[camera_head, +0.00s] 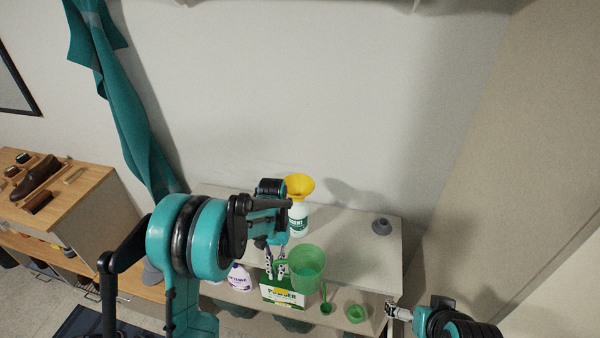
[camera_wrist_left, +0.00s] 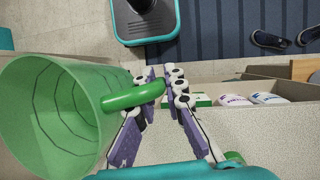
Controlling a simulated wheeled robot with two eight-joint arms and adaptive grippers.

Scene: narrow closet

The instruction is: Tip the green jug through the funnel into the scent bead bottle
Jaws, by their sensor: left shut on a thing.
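The green jug (camera_head: 309,268) is held at the front edge of the shelf top, about upright, its open mouth facing up. My left gripper (camera_head: 277,266) is shut on its handle; the wrist view shows the fingers (camera_wrist_left: 160,92) around the handle, with the jug (camera_wrist_left: 48,115) at left. What is inside the jug cannot be made out. The yellow funnel (camera_head: 299,186) sits in the top of the white scent bead bottle (camera_head: 300,222), which stands upright behind the jug. My left wrist partly covers the bottle. My right gripper (camera_head: 396,312) is low at the right, away from these.
A grey cap (camera_head: 382,226) lies on the shelf top (camera_head: 350,242) at right. Below the front edge are a powder box (camera_head: 283,294), a purple-labelled bottle (camera_head: 240,278), a green scoop (camera_head: 326,307) and a green cup (camera_head: 355,313). A wooden cabinet (camera_head: 85,190) stands at left.

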